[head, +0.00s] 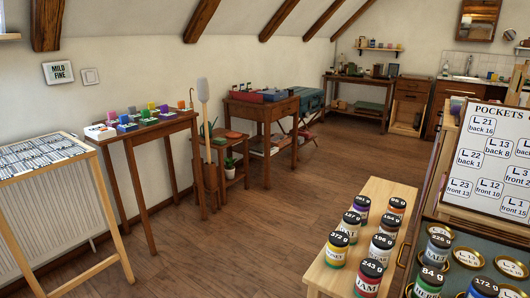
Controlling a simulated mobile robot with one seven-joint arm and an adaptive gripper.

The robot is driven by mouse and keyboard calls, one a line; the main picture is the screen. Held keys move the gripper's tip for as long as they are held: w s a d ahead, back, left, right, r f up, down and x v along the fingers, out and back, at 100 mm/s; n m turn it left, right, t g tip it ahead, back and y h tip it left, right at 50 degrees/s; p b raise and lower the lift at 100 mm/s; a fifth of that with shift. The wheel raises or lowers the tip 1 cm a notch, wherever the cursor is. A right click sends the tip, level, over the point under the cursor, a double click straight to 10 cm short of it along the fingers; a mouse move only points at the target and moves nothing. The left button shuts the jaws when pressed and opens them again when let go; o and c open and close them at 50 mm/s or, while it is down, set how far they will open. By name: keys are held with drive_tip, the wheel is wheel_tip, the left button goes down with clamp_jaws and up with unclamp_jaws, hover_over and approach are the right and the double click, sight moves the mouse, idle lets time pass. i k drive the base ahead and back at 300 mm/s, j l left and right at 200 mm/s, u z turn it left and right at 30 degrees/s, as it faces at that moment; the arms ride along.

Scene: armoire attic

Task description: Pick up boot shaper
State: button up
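A tall, narrow object with a pale rounded top (203,90) stands upright between the table of coloured blocks and a small plant stand. Its thin shaft runs down towards a wooden holder at floor level. It may be the boot shaper, but I cannot tell for sure at this size. No other thing in the head view is clearly a boot shaper. My gripper is not in view, so I cannot tell its state.
Jars stand on a light wooden bench (318,272) at front right, beside a case with more jars and a "POCKETS" board (497,158). A narrow table with coloured blocks (133,140) lines the left wall. The middle floor (265,220) is clear.

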sight(376, 75)
drive_tip(key=i+j+u, duration=0.25)
drive_tip(key=i+u, duration=0.7)
drive_tip(key=i+z, duration=0.4)
drive_tip(key=i, duration=0.25)
drive_tip(key=i+j+z, duration=0.35)
drive_tip(key=i, duration=0.3)
drive_tip(key=i+l+z, duration=0.15)
drive_tip(key=i+z, duration=0.3)
drive_tip(key=i, duration=0.15)
drive_tip(key=i+j+z, duration=0.1)
drive_tip(key=i+z, duration=0.3)
drive_tip(key=i, duration=0.2)
drive_tip(key=i+z, duration=0.3)
drive_tip(key=i, duration=0.4)
drive_tip(key=i+z, duration=0.35)
drive_tip(key=i, duration=0.3)
drive_tip(key=i+z, duration=0.2)
drive_tip(key=i, duration=0.5)
drive_tip(key=i+z, duration=0.25)
drive_tip(key=i, duration=0.45)
drive_tip(key=i+l+u, duration=0.1)
drive_tip(key=i+u, duration=0.25)
drive_tip(key=i, duration=1.1)
drive_tip(key=i+u, duration=0.1)
drive_tip(key=i, duration=1.35)
drive_tip(key=i+l+u, duration=0.15)
drive_tip(key=i, duration=0.55)
drive_tip(key=i+l+u, duration=0.1)
drive_tip(key=i, duration=0.65)
